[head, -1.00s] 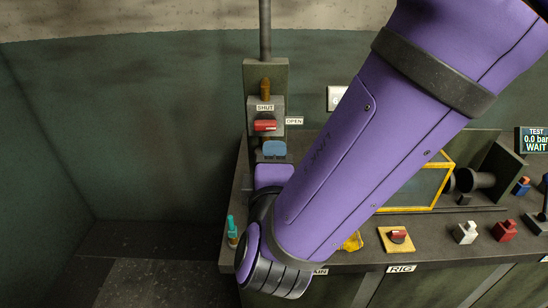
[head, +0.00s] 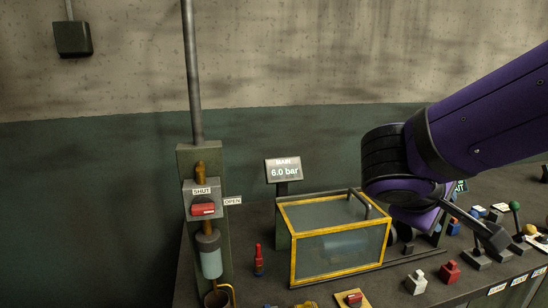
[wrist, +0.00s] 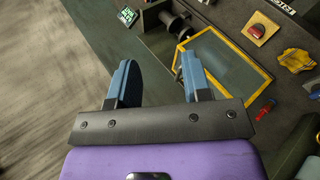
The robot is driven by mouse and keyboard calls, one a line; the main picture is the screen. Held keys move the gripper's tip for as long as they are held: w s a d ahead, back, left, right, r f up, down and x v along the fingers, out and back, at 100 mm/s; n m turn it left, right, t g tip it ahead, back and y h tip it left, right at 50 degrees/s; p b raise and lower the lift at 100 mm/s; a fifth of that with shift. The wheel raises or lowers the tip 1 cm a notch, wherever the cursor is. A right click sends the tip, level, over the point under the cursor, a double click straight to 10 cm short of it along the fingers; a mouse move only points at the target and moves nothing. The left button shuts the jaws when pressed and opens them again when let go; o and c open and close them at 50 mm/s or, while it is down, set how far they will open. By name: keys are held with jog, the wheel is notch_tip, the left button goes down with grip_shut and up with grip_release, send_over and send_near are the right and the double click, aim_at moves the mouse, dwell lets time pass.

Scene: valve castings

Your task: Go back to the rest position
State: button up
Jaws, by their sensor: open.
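My gripper (wrist: 160,82) shows in the wrist view with its two blue fingers spread apart and nothing between them. It is held up in the air, with the bench seen beyond and to the right. In the head view my purple arm comes in from the right and bends above the bench. My fingers cannot be made out there. The shut-off valve's red handle (head: 204,209) sits on a grey post at the left, between the SHUT and OPEN labels. My gripper is clear of it.
A yellow-framed clear box (head: 293,260) stands on the bench, with a MAIN display (head: 284,170) reading 6.0 bar behind it. A red bottle-like piece (head: 258,260), white casting (head: 416,282), red casting (head: 450,272) and green-knobbed lever (head: 514,206) stand around. Space above the post is free.

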jog(key=s+d+r+m+y, duration=0.2)
jog(key=s+m+y, duration=0.1)
jog(key=s+y, duration=0.1)
jog(key=s+d+r+m+y, duration=0.1)
jog(key=s+d+m+y, duration=0.1)
jog(key=s+y, duration=0.3)
jog(key=shift+s+d+r+m, duration=0.2)
jog(key=shift+d+r+m, duration=0.15)
jog(key=shift+m, duration=0.45)
